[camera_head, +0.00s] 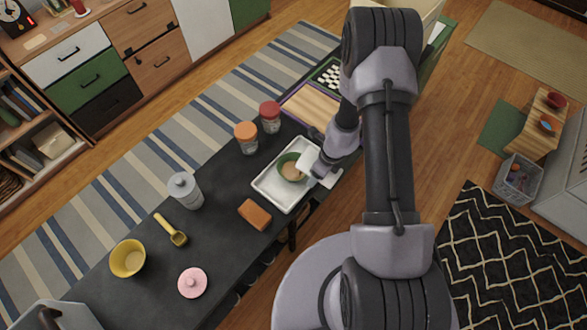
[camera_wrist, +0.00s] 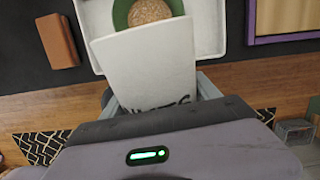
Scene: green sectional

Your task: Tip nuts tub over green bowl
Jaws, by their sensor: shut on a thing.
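The green bowl (camera_head: 291,167) stands on a white tray (camera_head: 270,187) on the dark table, with a tan, grainy heap inside. The white nuts tub (camera_head: 308,160) is at the bowl's right side in the head view, held by my gripper (camera_head: 318,172). In the wrist view the tub (camera_wrist: 148,68) shows dark lettering, partly cut off by my gripper (camera_wrist: 155,100). The tub is tilted, with its far end at the rim of the green bowl (camera_wrist: 121,14). The tan heap (camera_wrist: 150,11) shows beyond it. The tub's inside is hidden.
A brown block (camera_head: 255,214) lies just left of the tray. Jars with orange (camera_head: 246,137) and red lids (camera_head: 270,116) stand behind it. A wooden board (camera_head: 308,106) lies beyond. A yellow bowl (camera_head: 128,258), yellow scoop (camera_head: 171,231) and pink lid (camera_head: 193,283) are at the near left.

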